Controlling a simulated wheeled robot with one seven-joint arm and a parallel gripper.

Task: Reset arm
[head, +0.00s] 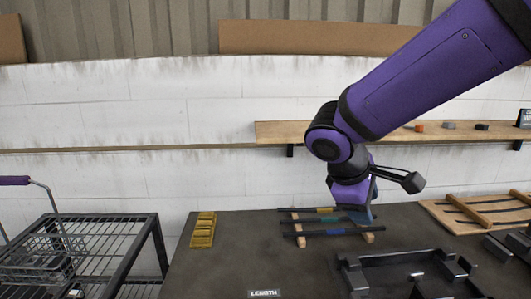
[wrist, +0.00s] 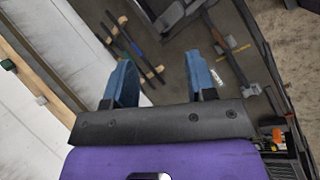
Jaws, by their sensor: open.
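My purple arm reaches in from the upper right in the head view. My gripper (head: 370,212) hangs over the table near the right end of a small rack of dark rods, partly hiding it. In the wrist view my gripper (wrist: 160,78) shows two blue fingers spread wide, with nothing between them but grey table. The dark rods (head: 328,232) carry coloured bands and lie across two wooden supports. The rods also show in the wrist view (wrist: 128,45), beyond the left finger.
A black tray-like fixture (head: 385,270) sits at the front right and a wooden slatted rack (head: 475,212) behind it. Yellow blocks (head: 202,230) lie at the left. A wall shelf (head: 290,132) runs behind. A wire cart (head: 100,240) stands left of the table. The table's front middle is mostly clear.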

